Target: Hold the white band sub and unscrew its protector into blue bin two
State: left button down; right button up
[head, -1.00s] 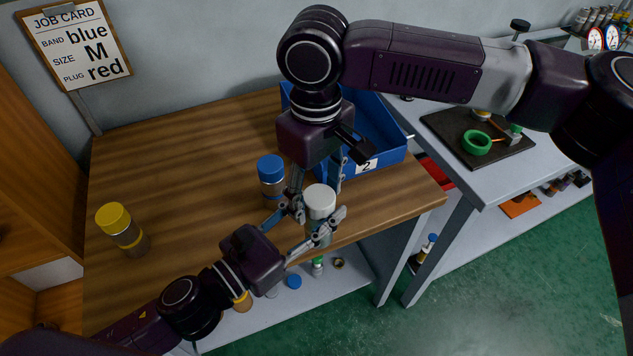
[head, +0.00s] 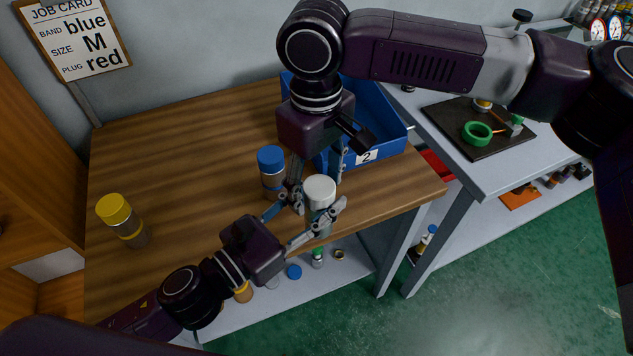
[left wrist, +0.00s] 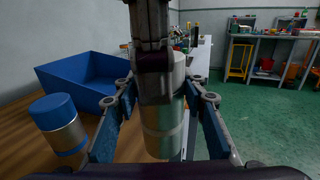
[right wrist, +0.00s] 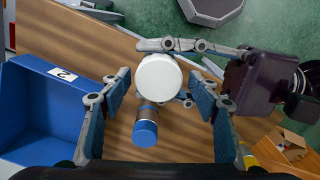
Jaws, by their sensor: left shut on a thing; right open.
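The white band sub (head: 319,213) stands upright near the table's front edge with a white protector (head: 320,190) on top. My left gripper (head: 306,222) is shut on its body from the front left; the left wrist view shows the metal body (left wrist: 163,130) between the fingers. My right gripper (head: 318,172) points down from above, open. In the right wrist view the white cap (right wrist: 159,79) lies between its spread fingers, apart from them. Blue bin two (head: 385,150), with a "2" label, sits behind at the right of the table and looks empty where visible.
A blue-capped sub (head: 272,172) stands just left of the grippers. A yellow-capped sub (head: 123,220) stands at the far left of the wooden table (head: 190,160). A side bench holds a dark tray with a green ring (head: 477,133). The table's middle left is clear.

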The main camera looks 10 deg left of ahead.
jog(key=shift+r, duration=0.1)
notch_tip(320, 180, up, 4)
jog(key=shift+r, duration=0.15)
jog(key=shift+c, duration=0.4)
jog(key=shift+r, duration=0.15)
jog(key=shift+c, duration=1)
jog(key=r+m, duration=0.3)
jog(key=m, duration=0.1)
jog(key=shift+d, duration=0.25)
jog(key=shift+m, duration=0.3)
jog(key=shift+f, duration=3.95)
jog(key=shift+c, duration=0.2)
jog(key=c, duration=0.9)
jog(key=n, duration=0.5)
jog(key=shift+n, duration=0.3)
jog(key=shift+c, duration=0.2)
